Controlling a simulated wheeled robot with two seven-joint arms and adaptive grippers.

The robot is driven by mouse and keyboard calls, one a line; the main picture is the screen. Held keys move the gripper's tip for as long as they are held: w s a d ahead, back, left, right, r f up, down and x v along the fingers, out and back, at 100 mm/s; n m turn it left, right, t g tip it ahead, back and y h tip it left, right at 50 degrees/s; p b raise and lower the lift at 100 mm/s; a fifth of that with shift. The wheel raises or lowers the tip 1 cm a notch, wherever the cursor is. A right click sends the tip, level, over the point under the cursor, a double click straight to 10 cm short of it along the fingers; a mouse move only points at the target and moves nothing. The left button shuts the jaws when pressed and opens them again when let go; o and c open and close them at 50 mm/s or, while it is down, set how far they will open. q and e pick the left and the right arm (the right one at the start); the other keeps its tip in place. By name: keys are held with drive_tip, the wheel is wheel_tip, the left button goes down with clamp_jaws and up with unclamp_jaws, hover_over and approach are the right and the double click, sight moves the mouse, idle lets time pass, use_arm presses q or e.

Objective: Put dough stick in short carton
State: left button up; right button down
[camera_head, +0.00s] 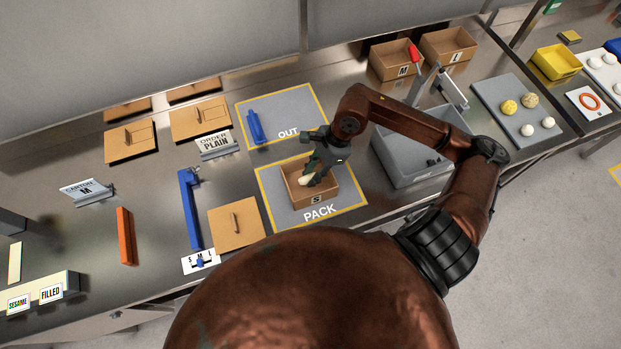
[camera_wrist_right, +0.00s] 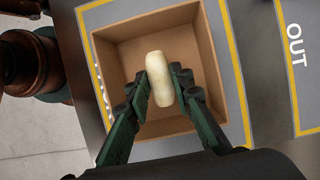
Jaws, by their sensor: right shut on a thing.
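The short carton (camera_head: 331,194), an open brown box marked S, stands on the PACK mat (camera_head: 268,208). It also shows in the right wrist view (camera_wrist_right: 208,62), with its opening facing the camera. My right gripper (camera_head: 313,178) is at the carton's opening, pointing down. In the right wrist view the gripper (camera_wrist_right: 160,92) is shut on the pale dough stick (camera_wrist_right: 159,70), one finger on each side. The stick is over or inside the carton; I cannot tell whether it touches the floor. In the head view the dough stick (camera_head: 304,180) shows only partly. My left gripper is not in view.
The OUT mat (camera_head: 290,103) with a blue bar (camera_head: 255,127) lies behind the PACK mat. Cartons M (camera_head: 392,62) and L (camera_head: 447,46) stand at the back.

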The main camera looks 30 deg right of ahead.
drive_tip(key=shift+f, duration=1.65)
drive_tip(key=shift+w, duration=0.1)
drive_tip(key=shift+f, duration=0.2)
drive_tip(key=c, duration=1.7)
unclamp_jaws()
drive_tip(key=shift+r, duration=0.1)
drive_tip(key=shift+r, duration=0.25)
drive_tip(key=v, duration=1.1)
drive_tip(key=shift+d+r, duration=0.25)
drive_tip(key=shift+r, duration=0.05)
